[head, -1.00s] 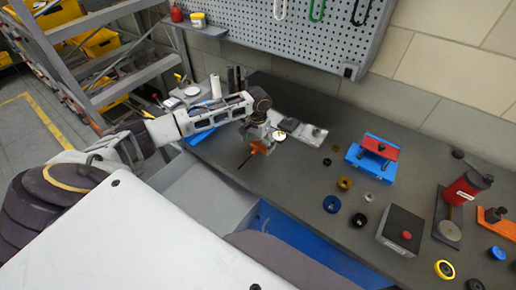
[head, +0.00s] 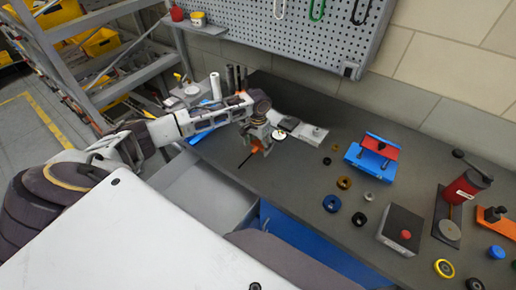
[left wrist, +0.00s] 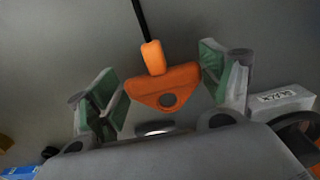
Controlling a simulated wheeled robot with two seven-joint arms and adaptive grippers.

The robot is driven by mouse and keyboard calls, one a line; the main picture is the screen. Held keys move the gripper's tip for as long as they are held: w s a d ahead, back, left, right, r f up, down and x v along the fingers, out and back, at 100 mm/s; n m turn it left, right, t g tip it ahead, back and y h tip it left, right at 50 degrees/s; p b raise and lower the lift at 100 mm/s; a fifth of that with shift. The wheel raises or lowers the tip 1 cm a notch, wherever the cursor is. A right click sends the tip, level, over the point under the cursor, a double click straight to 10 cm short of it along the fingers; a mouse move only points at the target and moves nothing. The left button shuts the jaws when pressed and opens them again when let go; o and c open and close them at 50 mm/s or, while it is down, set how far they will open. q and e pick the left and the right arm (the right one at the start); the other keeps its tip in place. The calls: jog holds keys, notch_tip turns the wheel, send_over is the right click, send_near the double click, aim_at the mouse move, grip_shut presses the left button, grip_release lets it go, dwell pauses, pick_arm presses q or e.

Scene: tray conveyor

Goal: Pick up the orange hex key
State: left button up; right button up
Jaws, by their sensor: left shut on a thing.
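The orange hex key has a wide orange handle with a hole and a thin dark shaft. In the left wrist view, the orange hex key (left wrist: 165,88) lies between the two green-padded fingers of my left gripper (left wrist: 165,92), its shaft pointing away toward the top. In the head view, the hex key (head: 257,146) shows under my left gripper (head: 260,140) near the bench's front edge, partly hidden by the fingers. My left gripper is shut on its handle. The frames do not show clearly whether the key is off the bench. My right gripper is not in view.
A blue and red fixture (head: 372,158), a grey box with a red button (head: 401,230) and a red-bodied press (head: 462,195) stand to the right. Several rings and knobs lie between. Upright dark tools (head: 236,78) stand behind my left arm. A grey drawer (head: 205,190) is below.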

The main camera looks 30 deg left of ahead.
aim_at(258, 147)
pick_arm(q)
notch_tip(258, 147, up, 10)
jog(key=shift+b, duration=0.45)
dwell(0.4)
jog(key=shift+f, duration=0.1)
dwell(0.4)
